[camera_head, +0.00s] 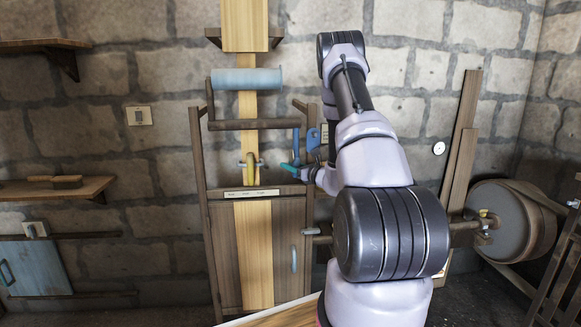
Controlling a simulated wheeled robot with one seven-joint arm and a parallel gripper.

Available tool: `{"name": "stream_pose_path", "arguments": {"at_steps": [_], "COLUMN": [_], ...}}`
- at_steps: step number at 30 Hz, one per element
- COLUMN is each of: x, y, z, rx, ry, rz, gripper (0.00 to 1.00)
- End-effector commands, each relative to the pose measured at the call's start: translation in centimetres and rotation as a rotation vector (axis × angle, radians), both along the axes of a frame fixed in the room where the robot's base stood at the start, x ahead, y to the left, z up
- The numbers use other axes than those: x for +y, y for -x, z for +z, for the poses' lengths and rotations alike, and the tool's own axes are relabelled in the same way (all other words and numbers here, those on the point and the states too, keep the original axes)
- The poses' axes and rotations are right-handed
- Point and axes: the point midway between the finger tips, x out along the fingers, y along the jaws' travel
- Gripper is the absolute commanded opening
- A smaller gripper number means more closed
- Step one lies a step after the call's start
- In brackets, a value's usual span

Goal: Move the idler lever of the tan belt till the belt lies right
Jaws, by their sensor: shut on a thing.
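The tan belt (247,108) runs upright down the wall. Wider tan lengths show above and, on the cabinet front, below. A blue lever (296,146) hangs at the right end of the frame's bar and looks like the idler lever. My gripper (297,171) is shut at the lever's lower end, beside a teal piece. The grip is small and partly hidden by my wrist.
A brown cabinet (292,240) with a pale marked strip (250,193) stands below the roller. A blue plate (313,139) is just right of the lever. A large drum (505,222) stands at the right. Wall shelves are at the left.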

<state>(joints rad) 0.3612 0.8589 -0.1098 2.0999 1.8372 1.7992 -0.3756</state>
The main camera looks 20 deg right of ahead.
Motion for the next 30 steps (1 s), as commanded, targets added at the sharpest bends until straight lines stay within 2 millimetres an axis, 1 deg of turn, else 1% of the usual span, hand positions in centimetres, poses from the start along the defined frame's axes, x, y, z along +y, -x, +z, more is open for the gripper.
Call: {"name": "stream_pose_path", "arguments": {"at_steps": [13, 21, 24, 30], "x": [0.0, 0.8, 0.9, 0.9], "y": [0.2, 2.9, 3.3, 3.4], "z": [0.0, -0.1, -0.2, -0.3], "rx": [0.009, 0.176, 0.203, 0.205], "ry": [-0.001, -0.048, -0.057, -0.058], "rz": [-0.001, 0.000, -0.001, -0.002], "gripper": [0.00, 0.00, 0.00, 0.00]}}
